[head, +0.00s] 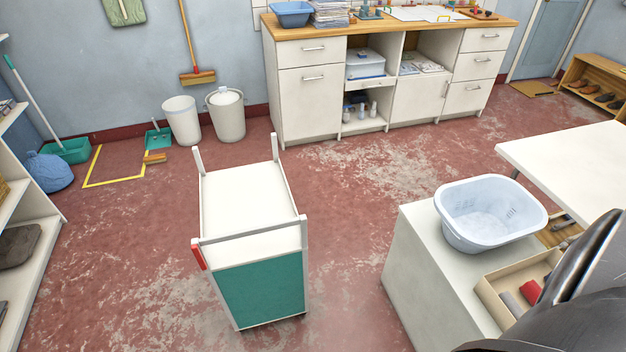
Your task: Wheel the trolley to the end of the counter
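The trolley (262,292) stands on the red floor left of the middle. It has a white top, pale posts at its corners, a teal panel on the near side and a crossbar at the near end with a red piece at its left. Its top is empty. The counter (375,29) runs along the back wall, with a wooden top and white drawers and cupboards. Its left end (273,80) is beyond the trolley, with a stretch of floor between them. Neither of my grippers is in view.
Two bins (182,120) (226,117), a small brush (154,158) and a yellow floor outline (112,183) lie beyond the trolley to the left. A white shelf (40,262) stands at far left. A white cabinet (425,270) with a pale basket (488,212) stands right. Floor between is clear.

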